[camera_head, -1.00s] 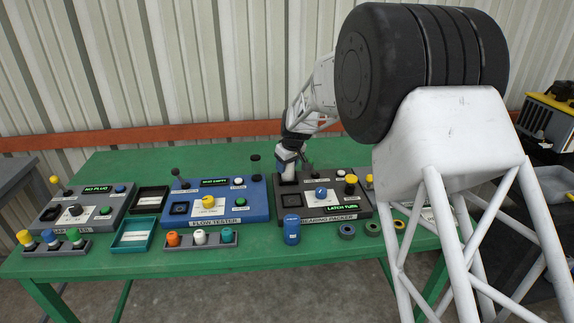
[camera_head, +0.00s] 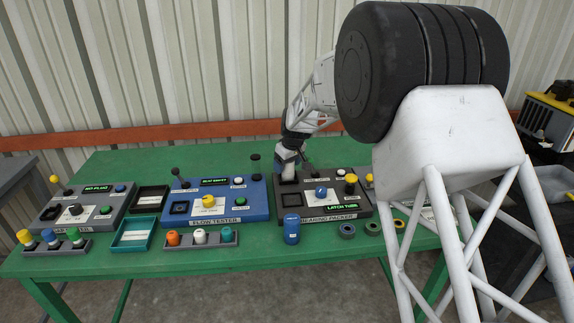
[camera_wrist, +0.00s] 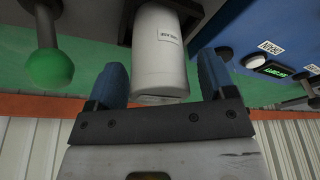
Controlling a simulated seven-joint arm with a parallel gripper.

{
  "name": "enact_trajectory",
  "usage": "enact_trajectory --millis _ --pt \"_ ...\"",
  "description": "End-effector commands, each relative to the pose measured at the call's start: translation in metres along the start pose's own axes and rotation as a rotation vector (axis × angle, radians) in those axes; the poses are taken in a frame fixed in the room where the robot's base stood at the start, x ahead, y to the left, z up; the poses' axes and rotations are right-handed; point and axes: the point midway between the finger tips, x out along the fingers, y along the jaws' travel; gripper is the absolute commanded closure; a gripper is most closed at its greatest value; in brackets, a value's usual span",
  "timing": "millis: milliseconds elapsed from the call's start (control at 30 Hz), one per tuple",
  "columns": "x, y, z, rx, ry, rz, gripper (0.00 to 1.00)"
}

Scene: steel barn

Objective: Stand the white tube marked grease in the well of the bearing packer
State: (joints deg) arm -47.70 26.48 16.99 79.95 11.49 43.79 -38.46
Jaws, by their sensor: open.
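My gripper (camera_wrist: 162,82) is open around the tube's near end. In the head view, my gripper (camera_head: 287,163) is over the back left of the grey bearing packer (camera_head: 322,213), with a pale piece of the tube showing below it. The packer's green display (camera_head: 341,207) appears to read "LATCH TUBE".
The blue flow tester (camera_head: 226,207) stands close on the left. A green-knobbed lever (camera_wrist: 50,67) rises near the gripper in the wrist view. A blue tube (camera_head: 291,230) and several rings (camera_head: 373,228) are in front of the packer. A teal tray (camera_head: 133,235) is further left.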

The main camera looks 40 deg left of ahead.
Motion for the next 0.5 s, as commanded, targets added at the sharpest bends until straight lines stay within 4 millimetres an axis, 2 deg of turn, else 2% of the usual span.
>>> enact_trajectory --millis 267,500 --pt "-0.025 0.0 0.0 0.0 0.002 0.001 0.24" --pt "-0.062 0.0 0.0 0.0 0.001 0.001 0.24"
